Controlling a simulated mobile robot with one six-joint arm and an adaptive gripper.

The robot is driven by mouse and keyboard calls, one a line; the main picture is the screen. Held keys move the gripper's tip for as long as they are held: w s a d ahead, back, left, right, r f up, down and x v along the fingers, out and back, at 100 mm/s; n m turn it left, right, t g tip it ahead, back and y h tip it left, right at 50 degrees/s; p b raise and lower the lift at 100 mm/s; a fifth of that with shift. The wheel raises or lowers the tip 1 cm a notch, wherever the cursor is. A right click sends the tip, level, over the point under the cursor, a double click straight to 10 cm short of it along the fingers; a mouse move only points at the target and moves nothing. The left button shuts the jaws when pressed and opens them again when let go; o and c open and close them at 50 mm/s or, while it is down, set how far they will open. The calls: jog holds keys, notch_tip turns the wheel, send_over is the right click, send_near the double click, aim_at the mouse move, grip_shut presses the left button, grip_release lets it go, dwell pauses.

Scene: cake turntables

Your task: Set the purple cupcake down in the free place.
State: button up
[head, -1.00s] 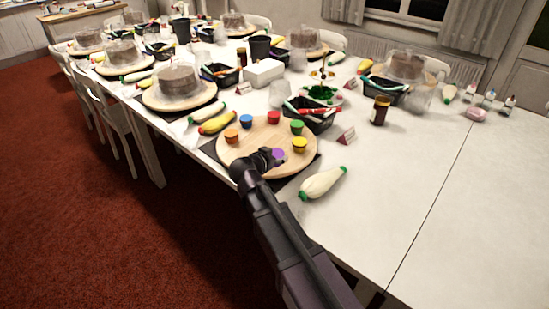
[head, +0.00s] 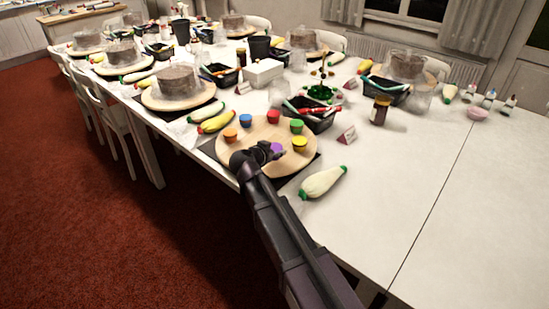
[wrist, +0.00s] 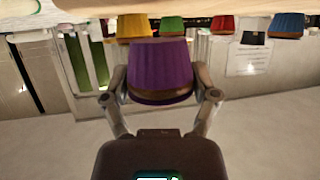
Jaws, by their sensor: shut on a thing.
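The purple cupcake (head: 277,147) is between the fingers of my gripper (head: 267,153), at the near part of the round wooden turntable (head: 262,132). In the wrist view, the purple cupcake (wrist: 160,68) fills the space between both fingers, and my gripper (wrist: 160,97) is shut on it. That view is upside down. I cannot tell whether the cupcake touches the board. Orange (head: 230,134), blue (head: 246,120), red (head: 274,117), green (head: 296,127) and yellow (head: 299,144) cupcakes stand around the turntable's edge. My gripper covers part of the near-left board.
A white piping bag (head: 323,182) lies right of the turntable and a yellow one (head: 216,122) behind left. A black basket (head: 310,118), a small card (head: 347,135) and a brown jar (head: 380,111) stand behind right. The table's right side is mostly clear.

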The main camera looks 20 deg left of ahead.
jog(key=shift+f+b, duration=0.95)
jog(key=shift+f, duration=0.25)
jog(key=shift+f, duration=0.15)
jog(key=o, duration=1)
jog(key=shift+r, duration=0.25)
jog(key=p+v, duration=0.4)
jog(key=v, duration=0.8)
jog(key=shift+p, duration=0.35)
